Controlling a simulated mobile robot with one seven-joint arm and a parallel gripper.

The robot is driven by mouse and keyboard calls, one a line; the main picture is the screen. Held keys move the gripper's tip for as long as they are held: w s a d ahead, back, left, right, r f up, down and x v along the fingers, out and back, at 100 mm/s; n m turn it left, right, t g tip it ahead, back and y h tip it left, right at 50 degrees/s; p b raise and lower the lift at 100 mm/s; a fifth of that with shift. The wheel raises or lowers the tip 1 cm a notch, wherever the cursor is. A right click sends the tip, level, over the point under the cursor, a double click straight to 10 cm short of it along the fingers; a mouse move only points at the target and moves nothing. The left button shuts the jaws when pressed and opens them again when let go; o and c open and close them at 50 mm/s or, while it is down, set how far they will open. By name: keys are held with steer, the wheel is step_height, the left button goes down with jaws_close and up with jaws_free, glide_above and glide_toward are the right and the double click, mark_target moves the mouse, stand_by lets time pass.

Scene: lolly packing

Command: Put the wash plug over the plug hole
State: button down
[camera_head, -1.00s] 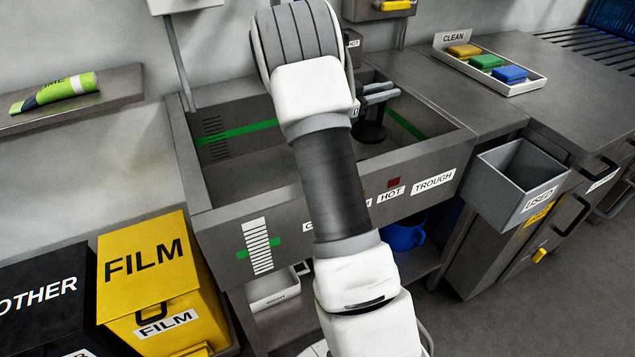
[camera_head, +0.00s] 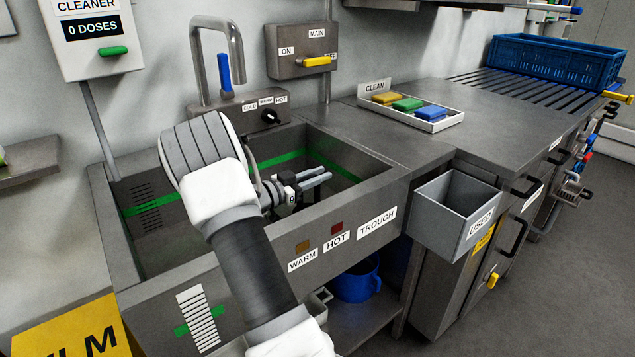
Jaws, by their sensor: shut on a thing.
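My gripper (camera_head: 326,178) is inside the sink trough (camera_head: 375,212), low and near its right-hand end, with its grey fingers pointing right. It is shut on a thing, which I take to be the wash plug. The plug itself cannot be made out now; the trough's front wall and my arm hide what is below the fingers. The plug hole does not show either, as the trough floor is mostly hidden.
A tap (camera_head: 225,75) with a blue handle stands behind the trough. A MAIN switch box (camera_head: 301,50) is on the wall. A tray of coloured blocks (camera_head: 447,125) lies on the right counter. A grey USED bin (camera_head: 457,215) hangs at the front right.

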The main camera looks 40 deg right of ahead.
steer(key=shift+f, duration=0.25)
steer(key=c, duration=0.8)
jaws_free()
steer(key=shift+o, duration=0.2)
